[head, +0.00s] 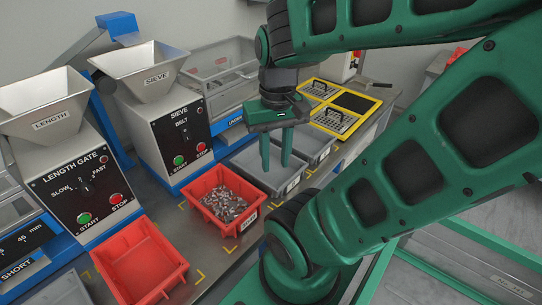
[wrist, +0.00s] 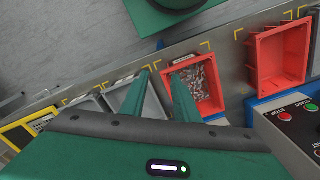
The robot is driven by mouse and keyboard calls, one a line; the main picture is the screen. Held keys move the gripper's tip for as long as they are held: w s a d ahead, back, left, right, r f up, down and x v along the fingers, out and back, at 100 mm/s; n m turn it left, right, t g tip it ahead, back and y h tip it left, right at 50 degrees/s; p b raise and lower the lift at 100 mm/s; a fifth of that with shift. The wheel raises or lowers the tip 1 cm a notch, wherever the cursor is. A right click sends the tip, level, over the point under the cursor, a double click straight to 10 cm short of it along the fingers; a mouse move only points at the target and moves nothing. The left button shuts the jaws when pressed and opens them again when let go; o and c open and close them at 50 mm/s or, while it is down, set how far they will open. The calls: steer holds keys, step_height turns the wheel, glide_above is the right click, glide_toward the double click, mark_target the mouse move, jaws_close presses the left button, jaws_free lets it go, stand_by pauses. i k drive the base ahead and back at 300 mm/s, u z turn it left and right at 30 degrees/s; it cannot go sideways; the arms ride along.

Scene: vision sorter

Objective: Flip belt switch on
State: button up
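The sieve machine (head: 160,128) stands at centre left in the head view, with a dark front panel marked SIEVE and BELT. The small belt switch (head: 185,134) is on this panel under the BELT label; its position is too small to tell. A green START button (head: 179,161) and a red STOP button (head: 201,149) sit below it. My gripper (head: 276,166) points down over the grey bins, to the right of the panel and apart from it. In the wrist view its two green fingers (wrist: 158,74) are apart with nothing between them.
A red bin of metal parts (head: 228,205) stands in front of the sieve, an empty red bin (head: 142,265) nearer. Grey bins (head: 262,170) lie under my gripper. The length gate machine (head: 75,190) is at left. Yellow-framed trays (head: 335,121) lie farther right.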

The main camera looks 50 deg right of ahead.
mark_target(185, 131)
steer(key=u, duration=0.45)
steer(key=k, duration=1.25)
steer(key=z, duration=0.5)
steer(key=i, duration=1)
